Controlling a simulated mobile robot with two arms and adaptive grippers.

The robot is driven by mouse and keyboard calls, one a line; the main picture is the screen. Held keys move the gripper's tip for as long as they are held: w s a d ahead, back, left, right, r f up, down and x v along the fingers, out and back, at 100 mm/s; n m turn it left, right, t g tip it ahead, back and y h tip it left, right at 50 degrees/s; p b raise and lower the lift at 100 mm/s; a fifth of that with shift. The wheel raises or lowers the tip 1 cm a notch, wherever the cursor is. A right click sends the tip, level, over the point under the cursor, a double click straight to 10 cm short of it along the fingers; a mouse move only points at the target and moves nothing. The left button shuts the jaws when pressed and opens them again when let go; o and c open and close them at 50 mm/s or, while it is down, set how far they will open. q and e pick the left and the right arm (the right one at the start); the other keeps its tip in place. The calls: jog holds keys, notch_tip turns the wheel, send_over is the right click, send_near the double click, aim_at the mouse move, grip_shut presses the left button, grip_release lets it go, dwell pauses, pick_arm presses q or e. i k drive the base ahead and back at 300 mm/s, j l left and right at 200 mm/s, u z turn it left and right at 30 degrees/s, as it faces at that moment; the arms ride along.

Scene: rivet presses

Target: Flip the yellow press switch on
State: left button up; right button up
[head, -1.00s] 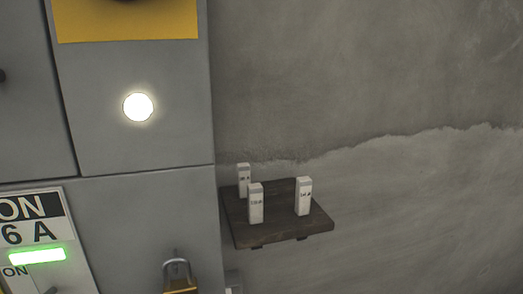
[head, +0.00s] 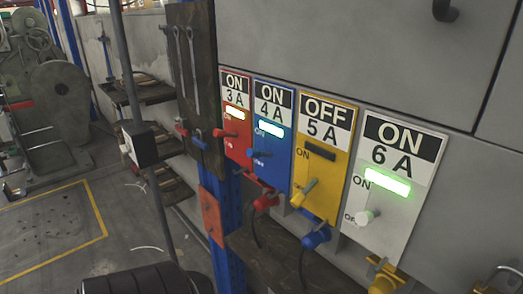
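The yellow switch panel (head: 337,163) is on the grey cabinet wall, third in a row of panels. Its sign reads OFF 5 A and its indicator bar (head: 316,152) is dark. Its yellow lever (head: 303,193) sticks out near the bottom of the panel, below the ON mark. Neither of my grippers is in view, and nothing touches the lever.
The red (head: 236,122), blue (head: 272,130) and white (head: 392,185) panels read ON with lit bars. Coloured plugs, such as the blue plug (head: 316,237), are below. A wooden tool board (head: 194,90) and a thin pole (head: 125,65) stand to the left.

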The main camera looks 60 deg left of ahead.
aim_at(300, 198)
jog(key=u, duration=1.5)
